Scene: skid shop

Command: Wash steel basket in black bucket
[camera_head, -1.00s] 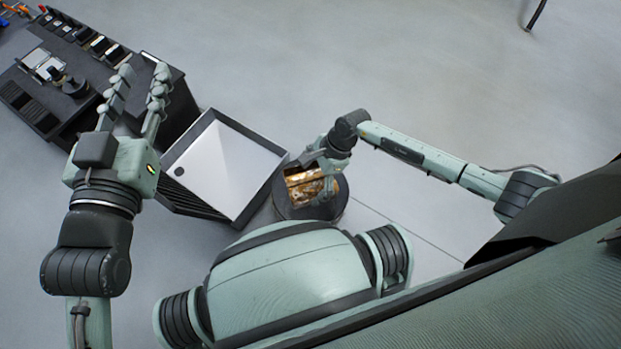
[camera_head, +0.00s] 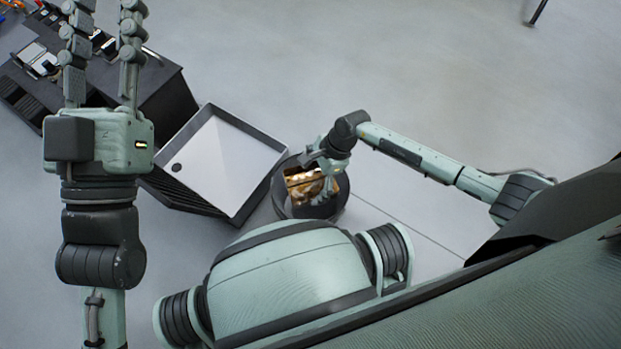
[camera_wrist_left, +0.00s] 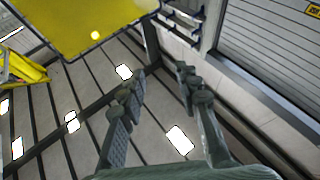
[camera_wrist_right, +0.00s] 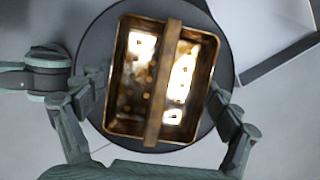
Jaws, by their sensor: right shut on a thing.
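The steel basket (camera_head: 300,180) is a brownish, shiny rectangular box with a bar across its middle. It is over or inside the round black bucket (camera_head: 283,203); its depth is hard to tell. In the right wrist view the basket (camera_wrist_right: 131,110) lies within the rim of the bucket (camera_wrist_right: 94,38). My right gripper (camera_head: 322,168) reaches over the bucket and is shut on the basket, with its fingers (camera_wrist_right: 155,92) at either side. My left gripper (camera_head: 103,20) is raised, open and empty, away from the bucket; its spread fingers show in the left wrist view (camera_wrist_left: 160,78).
A dark-rimmed sink with a pale basin (camera_head: 225,160) stands just left of the bucket. A dark workbench (camera_head: 160,88) with several items is at upper left. In the left wrist view, a yellow panel (camera_wrist_left: 80,25) hangs near a shutter (camera_wrist_left: 270,50). Floor beyond the bucket is clear.

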